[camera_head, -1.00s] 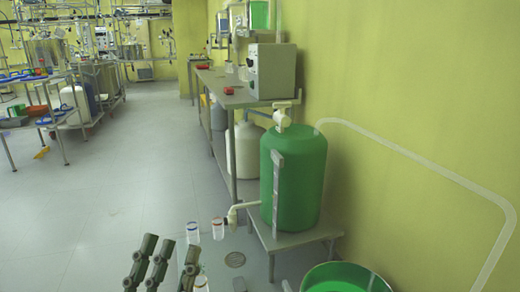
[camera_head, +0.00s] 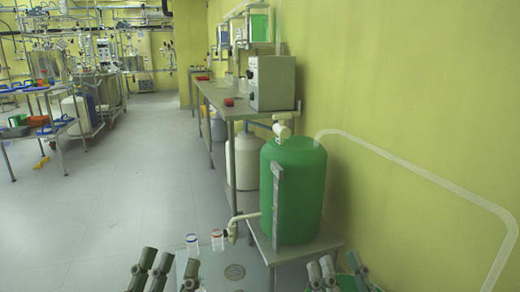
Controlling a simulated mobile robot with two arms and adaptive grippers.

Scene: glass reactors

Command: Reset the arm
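My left gripper (camera_head: 170,270) shows at the bottom edge, left of centre, with its dark green-grey fingers pointing up. Its fingers stand apart with nothing seen between them. My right gripper (camera_head: 338,274) shows at the bottom edge, right of centre, below the green tank's stand. Its fingers are also apart and look empty. The lower parts of both grippers are cut off by the frame. Two small clear containers, one with a blue band (camera_head: 192,244) and one with a red band (camera_head: 217,240), show just beyond the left gripper, apart from it.
A green tank (camera_head: 293,195) stands on a low metal stand (camera_head: 320,243) with a tap pipe (camera_head: 240,222) to its left. A steel bench (camera_head: 222,97) runs along the yellow wall. A clear hose (camera_head: 420,172) hangs at right. The floor (camera_head: 110,205) at left is open.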

